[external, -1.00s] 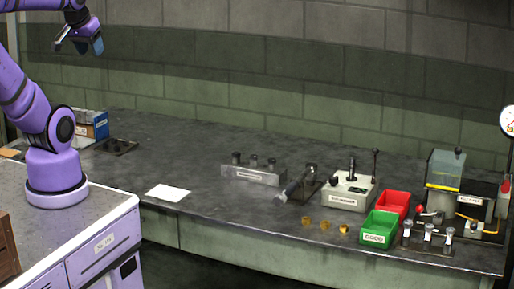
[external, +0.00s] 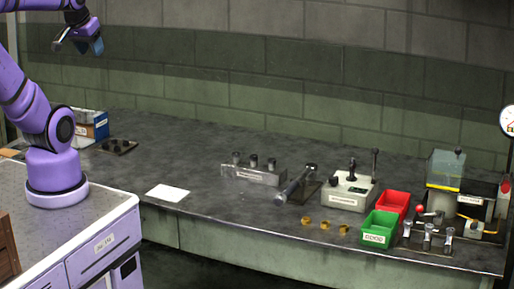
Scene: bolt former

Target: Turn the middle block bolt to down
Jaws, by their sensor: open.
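A low grey metal block (external: 256,175) with a pale label stands on the bench near the middle. Several short upright bolts stick up from its top in a row, and the middle block bolt (external: 254,161) is between a left and a right one. Which way the middle bolt is turned is too small to tell. My gripper (external: 78,45) is open and empty, high at the upper left, far from the block. Nothing hides the block.
To the block's right are a dark lever tool (external: 296,184), a grey device with upright posts (external: 350,192), a red bin (external: 393,203), a green bin (external: 379,229) and several brass rings (external: 324,225). A white sheet (external: 168,193) lies left of the block, with clear bench around it.

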